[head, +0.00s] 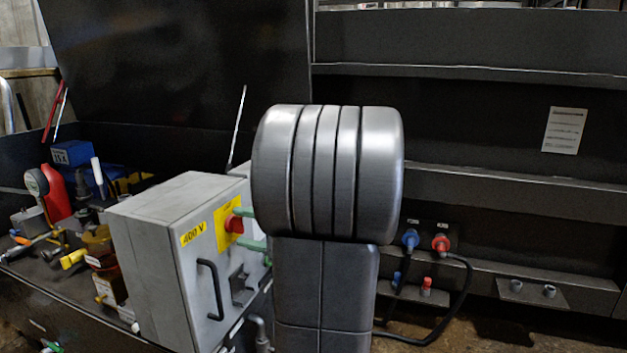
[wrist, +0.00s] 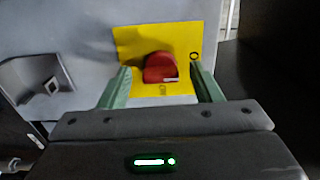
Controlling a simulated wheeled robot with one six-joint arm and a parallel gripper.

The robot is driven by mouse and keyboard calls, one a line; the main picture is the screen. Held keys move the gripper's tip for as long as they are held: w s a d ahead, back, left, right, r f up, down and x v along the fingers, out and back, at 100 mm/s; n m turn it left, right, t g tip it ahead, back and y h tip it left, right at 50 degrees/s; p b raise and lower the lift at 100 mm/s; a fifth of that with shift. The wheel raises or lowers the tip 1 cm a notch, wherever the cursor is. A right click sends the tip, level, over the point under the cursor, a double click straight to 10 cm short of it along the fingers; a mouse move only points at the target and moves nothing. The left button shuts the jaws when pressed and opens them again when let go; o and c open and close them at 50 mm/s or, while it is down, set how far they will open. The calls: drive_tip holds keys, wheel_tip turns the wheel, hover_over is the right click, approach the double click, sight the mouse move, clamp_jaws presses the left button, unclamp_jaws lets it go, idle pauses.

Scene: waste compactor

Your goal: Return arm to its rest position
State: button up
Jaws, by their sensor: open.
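My gripper (wrist: 160,88) shows in the wrist view with its two green fingers apart. A red rotary knob (wrist: 160,68) on a yellow plate (wrist: 186,38) lies in line with the gap between them. I cannot tell whether the fingers touch the knob. In the head view, the red knob (head: 234,224) is on the side of a grey 400 V box (head: 150,240), and the green fingers (head: 246,228) reach close to it from the right. My arm covers the middle of the head view and hides part of the box's right side.
A black handle (head: 211,290) sticks out of the box. Left of it stand a red bottle (head: 57,195), a gauge (head: 37,182) and other clutter. On the right, blue (head: 410,238) and red (head: 440,242) connectors with a black cable sit on the dark compactor wall.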

drive_tip(key=p+v, duration=0.4)
drive_tip(key=v, duration=0.9)
drive_tip(key=b+x, duration=0.4)
drive_tip(key=x, duration=0.9)
drive_tip(key=shift+w+a+f+b, duration=0.1)
drive_tip(key=shift+a+b, duration=0.2)
drive_tip(key=shift+a, duration=0.1)
drive_tip(key=shift+r+m+p, duration=0.3)
drive_tip(key=shift+r+p, duration=0.05)
drive_tip(key=shift+p, duration=0.35)
drive_tip(key=m+p, duration=0.6)
drive_tip(key=p, duration=0.2)
drive_tip(key=shift+w+r+m, duration=0.1)
drive_tip(key=shift+m, duration=0.3)
drive_tip(key=m+p, duration=0.6)
drive_tip(key=p, duration=0.1)
drive_tip(key=shift+w+d+r, duration=0.1)
drive_tip(key=shift+m+p, duration=1.1)
drive_tip(key=shift+m, duration=0.2)
drive_tip(key=shift+f, duration=0.25)
drive_tip(key=shift+d, duration=0.1)
